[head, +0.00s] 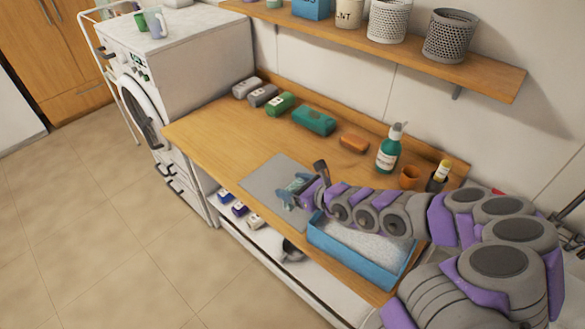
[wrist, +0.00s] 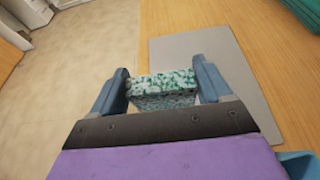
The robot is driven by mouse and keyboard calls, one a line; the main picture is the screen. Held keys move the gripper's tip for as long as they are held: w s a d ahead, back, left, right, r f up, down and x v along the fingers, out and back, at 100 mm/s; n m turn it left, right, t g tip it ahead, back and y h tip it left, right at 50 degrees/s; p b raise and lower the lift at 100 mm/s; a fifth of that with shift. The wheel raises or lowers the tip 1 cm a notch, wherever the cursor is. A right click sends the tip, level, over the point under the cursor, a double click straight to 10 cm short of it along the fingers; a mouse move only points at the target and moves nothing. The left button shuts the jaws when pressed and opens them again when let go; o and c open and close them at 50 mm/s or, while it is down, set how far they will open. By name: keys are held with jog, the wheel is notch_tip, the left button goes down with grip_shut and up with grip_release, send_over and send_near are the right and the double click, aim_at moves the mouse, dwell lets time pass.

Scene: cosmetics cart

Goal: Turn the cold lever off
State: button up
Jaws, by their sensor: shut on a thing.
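My gripper (head: 292,189) is over the grey mat (head: 262,178) on the wooden counter in the head view. In the wrist view, my gripper (wrist: 160,74) is shut on a green-and-white speckled block (wrist: 163,88), with one blue finger on each side. The same grey mat (wrist: 215,55) lies below and to the right of the block. I cannot tell whether the block touches the mat. No cold lever can be made out. Dark metal parts (head: 574,212) show at the right edge of the head view, too cut off to identify.
A blue tray (head: 350,257) of white grains stands under my arm. A green pump bottle (head: 389,152), an orange cup (head: 409,177) and several bars stand along the wall side. A shelf (head: 480,72) overhangs the counter.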

jog(key=w+f, duration=0.1)
jog(key=w, duration=0.2)
jog(key=w+a+f, duration=0.1)
jog(key=w+f, duration=0.1)
jog(key=w, duration=0.2)
jog(key=w+a+f+p, duration=0.1)
jog(key=w, duration=0.2)
jog(key=shift+w+f, duration=0.25)
jog(key=shift+w, duration=0.15)
jog(key=shift+r, duration=0.1)
jog(key=shift+d, duration=0.1)
jog(key=o, duration=1.1)
